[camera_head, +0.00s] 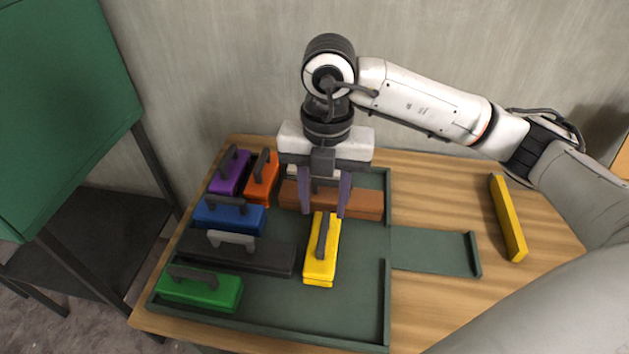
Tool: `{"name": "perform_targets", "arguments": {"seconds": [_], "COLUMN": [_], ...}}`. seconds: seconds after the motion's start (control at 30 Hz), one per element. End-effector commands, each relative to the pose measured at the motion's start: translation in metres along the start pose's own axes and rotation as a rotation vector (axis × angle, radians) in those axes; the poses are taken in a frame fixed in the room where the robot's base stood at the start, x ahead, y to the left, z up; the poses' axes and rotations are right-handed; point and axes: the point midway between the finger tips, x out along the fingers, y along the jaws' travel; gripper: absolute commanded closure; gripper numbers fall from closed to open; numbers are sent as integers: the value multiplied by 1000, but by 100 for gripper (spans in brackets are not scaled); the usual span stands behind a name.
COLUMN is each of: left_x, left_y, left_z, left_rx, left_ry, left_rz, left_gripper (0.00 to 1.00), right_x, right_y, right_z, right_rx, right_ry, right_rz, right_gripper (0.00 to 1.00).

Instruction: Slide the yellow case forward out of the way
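The yellow case (320,266), with a dark handle on top, lies lengthwise near the middle of the green tray (300,320). My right gripper (324,212) points down at the case's far end. Its two fingers are spread apart, one on each side of the far end of the handle. I cannot tell whether they touch the case. My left gripper is not in view.
Purple (226,180), orange (262,183), blue (220,217), black (270,257) and green (205,290) cases fill the tray's left side. The tray's front right is clear beside an exit channel (430,251). A yellow bar (508,218) lies on the wooden table (450,300) at right.

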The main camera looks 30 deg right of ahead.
Motion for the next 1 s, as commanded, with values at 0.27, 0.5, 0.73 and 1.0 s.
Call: {"name": "perform_targets", "arguments": {"seconds": [0.27,0.5,0.73,1.0], "left_x": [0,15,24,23], "left_y": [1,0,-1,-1], "left_z": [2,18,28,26], "left_rx": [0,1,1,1], "left_ry": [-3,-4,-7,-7], "left_rz": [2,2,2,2], "left_gripper": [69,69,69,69], "right_x": [18,57,74,73], "right_y": [-3,-2,-2,-2], "right_z": [3,3,3,3], "right_rx": [9,7,6,6], "right_ry": [-10,-9,-9,-8], "right_rz": [-10,-8,-6,-5], "right_gripper": [62,62,62,68]}}
